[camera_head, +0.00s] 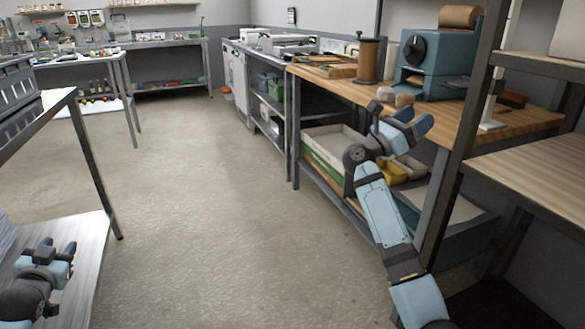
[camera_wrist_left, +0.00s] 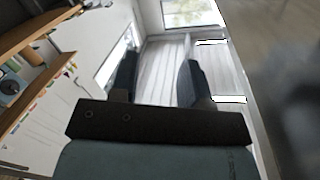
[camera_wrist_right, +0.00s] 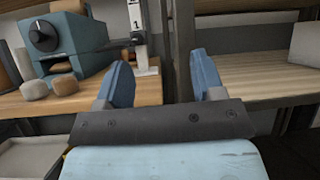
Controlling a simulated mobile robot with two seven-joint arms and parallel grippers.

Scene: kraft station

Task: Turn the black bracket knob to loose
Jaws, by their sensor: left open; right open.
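The black knob (camera_head: 414,50) is on the front of a blue-grey machine (camera_head: 452,52) that stands on the wooden bench at the back right. In the right wrist view the knob (camera_wrist_right: 43,36) is round, with a light mark on its face, at the upper left. My right gripper (camera_head: 412,121) is open and empty, in front of the bench edge and below the machine; its fingers (camera_wrist_right: 158,75) are apart to the right of the knob and do not touch it. My left gripper (camera_head: 58,254) is open at the lower left, far from the machine; its fingers (camera_wrist_left: 157,80) hold nothing.
A dark shelf post (camera_head: 468,125) and wooden shelf (camera_head: 540,160) are to the right. Bins (camera_head: 335,145) sit under the bench. The floor in the middle is clear.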

